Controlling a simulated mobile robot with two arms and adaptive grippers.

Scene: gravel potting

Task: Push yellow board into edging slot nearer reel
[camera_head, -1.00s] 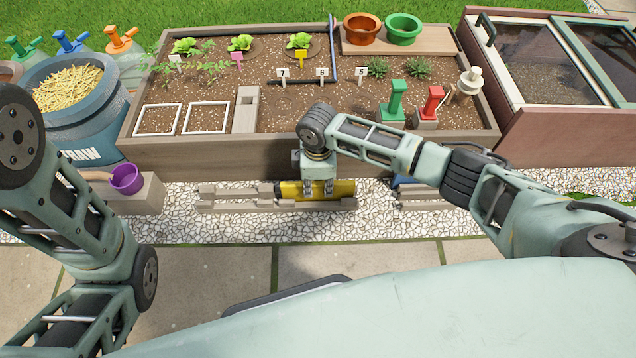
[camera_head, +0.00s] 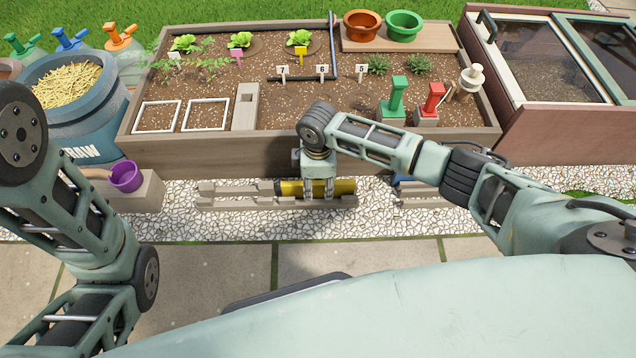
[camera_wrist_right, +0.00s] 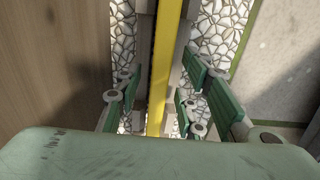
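The yellow board (camera_head: 343,187) lies lengthwise along the right part of the grey edging (camera_head: 235,203), in front of the planter. Its left end is dark. My right gripper (camera_head: 318,190) points down over the board's middle. In the right wrist view, the yellow board (camera_wrist_right: 164,70) runs between the green finger pads of my right gripper (camera_wrist_right: 160,95), with gaps on both sides. The fingers are open and straddle it. How deep the board sits in the slot is not clear. My left arm shows at the left, but its gripper is out of view. I cannot make out the reel for certain.
The planter wall (camera_head: 200,153) stands right behind the edging. A blue object (camera_head: 400,181) near another edging piece (camera_head: 425,204) is partly hidden by my right arm. A purple pot (camera_head: 126,178) is on a block at left. White gravel (camera_head: 220,228) and paving lie in front.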

